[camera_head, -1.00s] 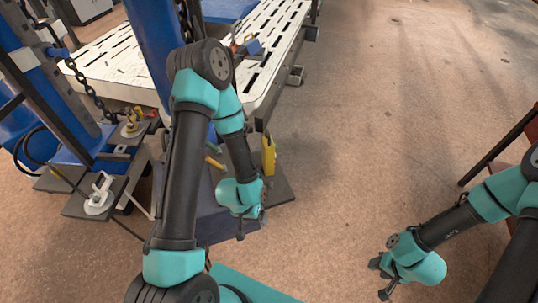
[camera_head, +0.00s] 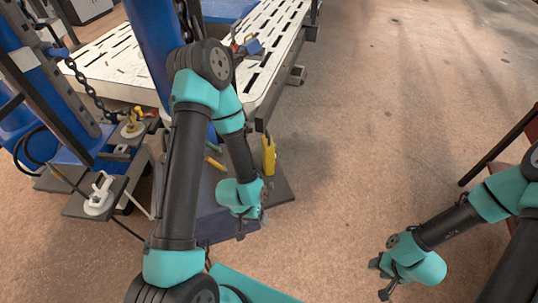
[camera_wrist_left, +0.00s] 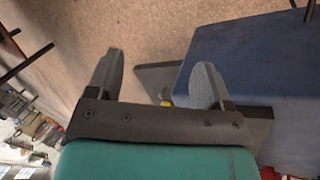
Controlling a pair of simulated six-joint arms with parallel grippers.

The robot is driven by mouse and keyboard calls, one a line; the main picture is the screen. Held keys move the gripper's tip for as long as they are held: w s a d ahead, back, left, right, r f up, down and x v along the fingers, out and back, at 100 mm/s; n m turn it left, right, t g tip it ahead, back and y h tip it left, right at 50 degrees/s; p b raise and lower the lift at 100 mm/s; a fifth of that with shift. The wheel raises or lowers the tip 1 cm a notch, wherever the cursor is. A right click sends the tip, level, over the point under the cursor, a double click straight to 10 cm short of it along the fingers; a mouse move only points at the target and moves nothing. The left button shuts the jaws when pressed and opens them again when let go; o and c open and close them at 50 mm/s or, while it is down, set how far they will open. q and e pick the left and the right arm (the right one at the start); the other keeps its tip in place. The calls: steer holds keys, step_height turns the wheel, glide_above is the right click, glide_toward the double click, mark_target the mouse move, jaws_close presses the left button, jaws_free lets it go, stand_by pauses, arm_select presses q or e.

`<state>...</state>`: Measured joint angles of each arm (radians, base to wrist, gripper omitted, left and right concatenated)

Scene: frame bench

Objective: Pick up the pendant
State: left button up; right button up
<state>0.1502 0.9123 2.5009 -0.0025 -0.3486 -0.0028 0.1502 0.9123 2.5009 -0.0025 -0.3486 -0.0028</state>
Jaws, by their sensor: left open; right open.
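The pendant (camera_head: 268,155) looks like a yellow upright control box with a dark top. It hangs or stands beside the corner of the white slotted bench, just right of my left arm. My left gripper (camera_head: 241,229) points down below and left of it, apart from it and partly hidden by the wrist. In the left wrist view my left gripper (camera_wrist_left: 153,78) is open with nothing between its fingers. A small yellow patch (camera_wrist_left: 166,103) shows by the right finger; I cannot tell if it is the pendant. My right gripper (camera_head: 381,277) is open and empty over the floor.
The white slotted bench (camera_head: 277,42) lies behind my left arm. A blue box-like surface (camera_wrist_left: 245,80) is at the right of the left wrist view. Blue posts, a chain and clamps (camera_head: 101,194) crowd the left. The brown floor (camera_head: 390,130) is clear.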

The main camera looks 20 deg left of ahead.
arm_select(q)
steer(key=shift+o, duration=0.6)
steer(key=w+r+n+t+y, duration=0.15)
steer(key=w+t+y, duration=0.35)
steer(key=w, duration=0.9)
steer(key=w+r+n+t+y, duration=0.4)
steer(key=w+r+t+y, duration=0.1)
steer(key=w+r+y, duration=0.1)
steer(key=shift+w+d+r+y, duration=0.15)
steer(key=shift+w+r+y, duration=0.25)
steer(key=shift+w+y, duration=0.1)
